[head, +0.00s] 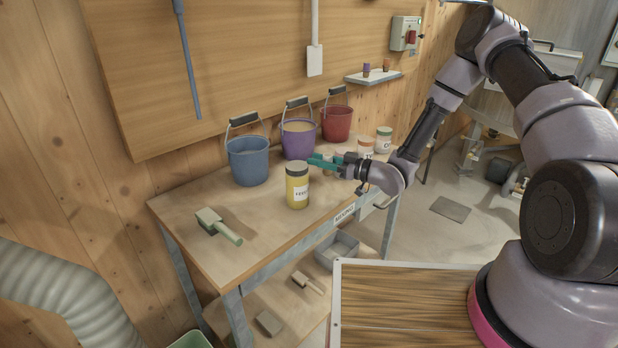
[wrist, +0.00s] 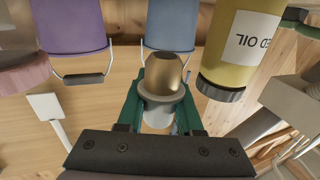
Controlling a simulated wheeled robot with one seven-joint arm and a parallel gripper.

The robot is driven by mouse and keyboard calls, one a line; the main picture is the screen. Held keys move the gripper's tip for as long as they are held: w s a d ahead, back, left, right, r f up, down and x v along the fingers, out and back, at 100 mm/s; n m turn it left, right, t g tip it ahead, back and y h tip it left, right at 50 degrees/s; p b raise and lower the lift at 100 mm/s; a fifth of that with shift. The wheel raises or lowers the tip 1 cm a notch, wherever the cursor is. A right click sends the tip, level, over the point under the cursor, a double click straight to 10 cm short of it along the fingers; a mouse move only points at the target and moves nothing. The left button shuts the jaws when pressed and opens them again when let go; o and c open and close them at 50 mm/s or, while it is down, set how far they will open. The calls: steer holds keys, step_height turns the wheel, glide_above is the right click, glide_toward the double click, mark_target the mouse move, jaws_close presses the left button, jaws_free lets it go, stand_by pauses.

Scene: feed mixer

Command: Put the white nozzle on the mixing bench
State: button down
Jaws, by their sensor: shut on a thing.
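My gripper (head: 322,161) has green fingers and reaches over the mixing bench (head: 262,222), just right of the yellow tin (head: 297,190). In the head view I cannot make the nozzle out. I cannot tell whether it touches the bench top.
Blue (head: 248,161), purple (head: 299,139) and red (head: 337,122) buckets line the bench's back. Orange-lidded (head: 366,147) and green-lidded (head: 384,139) jars stand behind my gripper. A brush (head: 219,226) lies at front left; bare bench surrounds it. A wall shelf (head: 373,77) holds two small pieces.

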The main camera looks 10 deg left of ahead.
steer(key=shift+w+f, duration=0.1)
steer(key=shift+f, duration=3.35)
steer(key=shift+f, duration=0.2)
steer(key=c, duration=0.6)
jaws_free()
steer(key=shift+o, duration=0.2)
steer(key=shift+r, duration=0.1)
